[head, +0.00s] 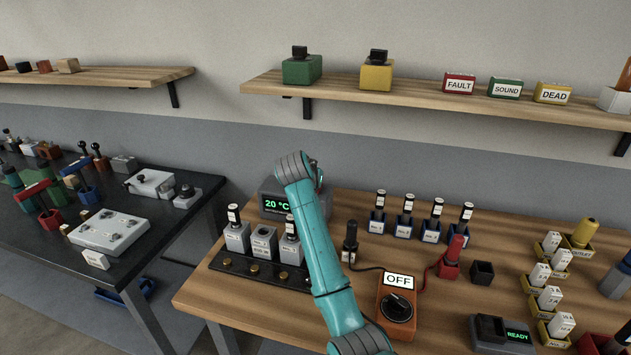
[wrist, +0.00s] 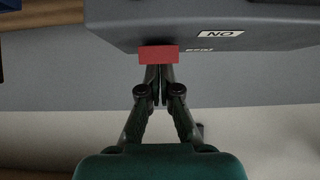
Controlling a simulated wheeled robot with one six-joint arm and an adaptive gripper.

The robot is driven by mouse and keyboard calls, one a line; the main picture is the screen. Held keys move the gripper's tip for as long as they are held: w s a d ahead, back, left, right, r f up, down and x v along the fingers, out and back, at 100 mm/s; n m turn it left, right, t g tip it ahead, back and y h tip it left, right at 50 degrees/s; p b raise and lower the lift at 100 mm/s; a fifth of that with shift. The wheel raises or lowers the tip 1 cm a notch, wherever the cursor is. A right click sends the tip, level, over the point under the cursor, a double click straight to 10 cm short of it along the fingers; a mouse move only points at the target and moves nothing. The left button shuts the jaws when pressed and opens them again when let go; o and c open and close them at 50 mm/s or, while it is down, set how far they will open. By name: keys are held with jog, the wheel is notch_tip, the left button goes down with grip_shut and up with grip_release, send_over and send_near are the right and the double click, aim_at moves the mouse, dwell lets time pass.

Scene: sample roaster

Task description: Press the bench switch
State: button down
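A red switch (wrist: 159,54) sits at the edge of a dark grey unit (wrist: 250,28) in the wrist view. A white label beside it reads ON, upside down. My gripper (wrist: 157,72) is shut and empty, with its fingertips meeting the red switch in the picture; I cannot tell whether they press it. In the head view a grey unit (head: 268,207) with a green 20 °C display stands at the back of the wooden bench (head: 250,323). My arm covers its right side, so the red switch and my fingertips are hidden there.
A rack (head: 262,270) with several grey holders stands left of my arm. An orange box (head: 397,318) with a dial and an OFF sign stands to its right. Blue holders (head: 404,230) stand behind. A wooden shelf (head: 420,96) hangs above.

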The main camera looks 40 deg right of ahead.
jog(key=shift+a+f, duration=0.1)
jog(key=shift+f, duration=0.05)
jog(key=shift+s+a+f, duration=0.2)
jog(key=shift+s+a, duration=0.3)
jog(key=shift+a, duration=0.05)
jog(key=shift+f, duration=0.1)
jog(key=shift+r, duration=0.3)
jog(key=r, duration=0.3)
jog(key=a+r, duration=0.1)
jog(key=shift+s+r, duration=0.25)
jog(key=shift+s, duration=0.15)
jog(key=v, duration=0.9)
jog(key=shift+s+a, duration=0.2)
jog(key=shift+a, duration=0.05)
